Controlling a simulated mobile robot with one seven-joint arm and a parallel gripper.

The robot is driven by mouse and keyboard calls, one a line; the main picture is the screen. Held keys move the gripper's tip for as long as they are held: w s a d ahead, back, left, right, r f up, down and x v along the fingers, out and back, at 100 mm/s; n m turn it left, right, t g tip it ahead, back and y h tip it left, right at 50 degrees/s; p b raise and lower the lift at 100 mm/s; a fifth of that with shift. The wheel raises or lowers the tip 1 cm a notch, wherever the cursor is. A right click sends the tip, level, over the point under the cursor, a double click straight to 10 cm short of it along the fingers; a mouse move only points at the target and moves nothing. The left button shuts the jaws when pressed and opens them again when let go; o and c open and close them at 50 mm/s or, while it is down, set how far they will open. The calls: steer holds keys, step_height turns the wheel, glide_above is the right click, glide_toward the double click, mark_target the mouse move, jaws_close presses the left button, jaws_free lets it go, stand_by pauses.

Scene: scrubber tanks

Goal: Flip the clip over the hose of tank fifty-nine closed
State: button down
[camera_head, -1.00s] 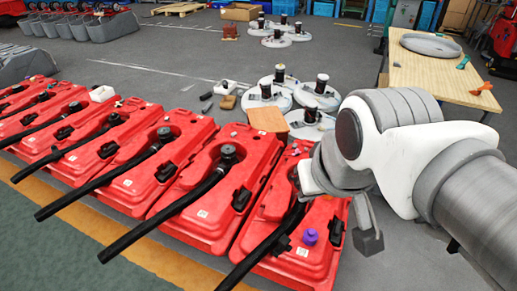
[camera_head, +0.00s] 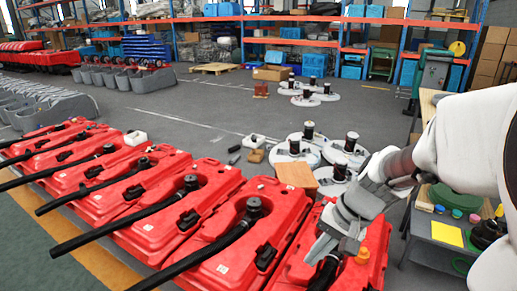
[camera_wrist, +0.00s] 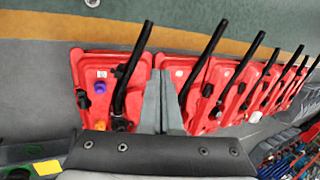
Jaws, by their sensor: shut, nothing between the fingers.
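A row of red tanks, each with a black hose, runs across the head view. Their numbers are too small to read, so I cannot tell which is tank fifty-nine. My gripper (camera_head: 332,248) is above the end tank (camera_head: 375,268), partly covering it and its hose (camera_head: 322,274). In the wrist view, my gripper (camera_wrist: 163,88) is shut and empty, in front of the gap between the end tank (camera_wrist: 85,62) and its neighbour. The end tank's hose (camera_wrist: 126,75) is left of the fingers. A black clip (camera_wrist: 81,98) shows beside it; its state is unclear.
A neighbouring tank (camera_head: 225,262) stands close by. A cardboard box (camera_head: 296,176) and white round discs (camera_head: 345,152) lie behind. A cluttered table (camera_head: 425,225) stands right.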

steer(key=w+d+f+m+t+y+b, duration=0.1)
steer(key=w+d+f+m+y+b, duration=0.2)
steer(key=f, duration=0.6)
steer(key=w+d+f+m+t+b, duration=0.1)
steer(key=w+d+f+m+b, duration=0.1)
steer(key=d+f+m, duration=0.5)
steer(key=w+d+f+m+t+y+b, duration=0.1)
steer(key=w+d+f+m+y+b, duration=0.15)
steer(key=f, duration=0.85)
steer(key=s+d+f+m+t+h+b, duration=0.1)
steer(key=d+f+m+t+b, duration=0.1)
steer(key=f, duration=0.7)
steer(key=s+d+f+m+t+h+b, duration=0.1)
steer(key=d+f+m, duration=0.3)
steer(key=f, duration=0.5)
steer(key=s+d+f+m+t+h+b, duration=0.1)
steer(key=s+d+f+m+t+b, duration=0.1)
steer(key=f+m, duration=0.3)
step_height(320, 180, down, 4)
steer(key=shift+s+d+r+t+b, duration=0.1)
steer(key=shift+s+d+t+b, duration=0.3)
steer(key=shift+s+d+b, duration=0.25)
steer(key=shift+a, duration=0.1)
steer(key=w+r+b+x, duration=0.1)
steer(key=b+x, duration=0.3)
steer(key=x, duration=0.8)
steer(key=shift+w+a+r, duration=0.35)
steer(key=shift+a+r, duration=0.15)
